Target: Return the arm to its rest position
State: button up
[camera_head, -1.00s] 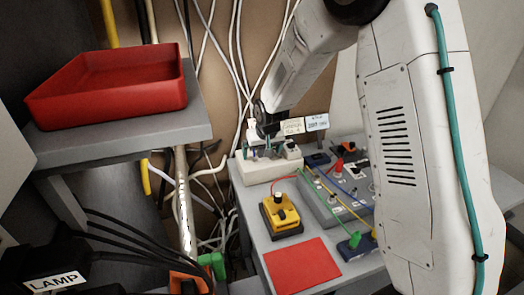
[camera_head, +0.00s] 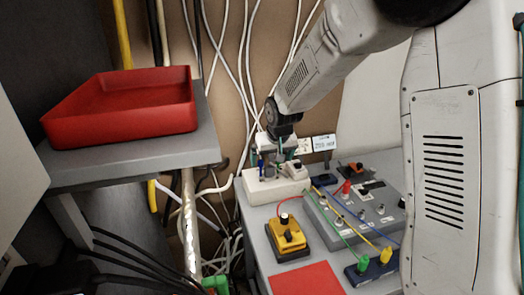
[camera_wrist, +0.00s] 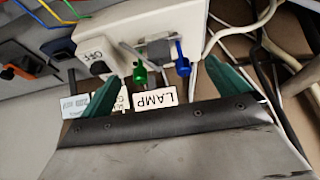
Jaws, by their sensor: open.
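My arm reaches down from the upper right in the head view, with its white links covering the right side. My gripper (camera_head: 270,165) is at the white box (camera_head: 277,188) on the grey bench, partly hidden among small parts there. In the wrist view my gripper (camera_wrist: 175,82) shows dark green fingers spread apart with nothing held between them. The white box (camera_wrist: 112,38), with an "OFF" marking, lies just beyond the fingers. A green plug (camera_wrist: 139,73) and a blue plug (camera_wrist: 182,58) show between them. I cannot tell whether the fingers touch anything.
A red tray (camera_head: 120,128) stands on a grey shelf (camera_head: 130,165) at left. A yellow device (camera_head: 286,236), a red sheet (camera_head: 305,280) and a grey panel with wires (camera_head: 365,205) occupy the bench. White cables hang behind. A "LAMP" label (camera_wrist: 155,99) is close to the fingers.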

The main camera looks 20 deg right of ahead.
jog(key=s+d+r+g, duration=0.1)
jog(key=s+r, duration=0.3)
jog(key=s, duration=0.9)
jog(key=s+d+r+g, duration=0.1)
jog(key=s+r, duration=0.4)
jog(key=s, duration=0.8)
jog(key=s+d+r+g, duration=0.1)
jog(key=s+r, duration=0.4)
jog(key=s, duration=0.8)
jog(key=shift+s, duration=0.25)
